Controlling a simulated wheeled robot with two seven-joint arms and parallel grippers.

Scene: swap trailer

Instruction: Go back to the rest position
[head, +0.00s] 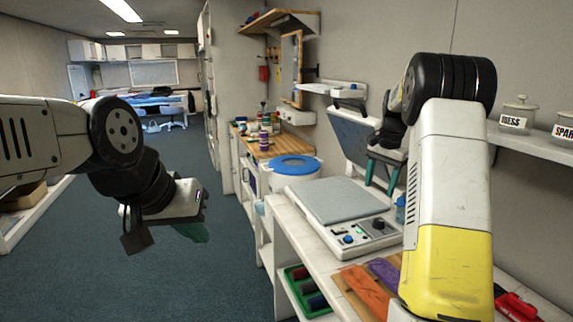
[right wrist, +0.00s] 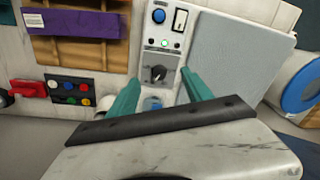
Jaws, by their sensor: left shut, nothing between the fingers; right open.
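My left gripper (head: 190,232) hangs over the dark floor at the left of the head view, away from the counter. Its teal fingers show only in part; it is shut with nothing in it. My right gripper (head: 379,178) is raised above the back of the counter, near the grey-topped machine (head: 335,200). Its two teal fingers also show in the right wrist view (right wrist: 158,92), spread apart with nothing held between them. The machine's control panel, with a black knob and a green light, lies beyond the fingers there.
An orange pad (head: 363,290) and a purple piece (head: 384,271) lie on wooden boards on the counter (head: 285,225). A blue-rimmed round bin (head: 294,165) stands behind the machine. A wall shelf (head: 540,142) with labelled jars is at right. The floor (head: 150,285) at left is clear.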

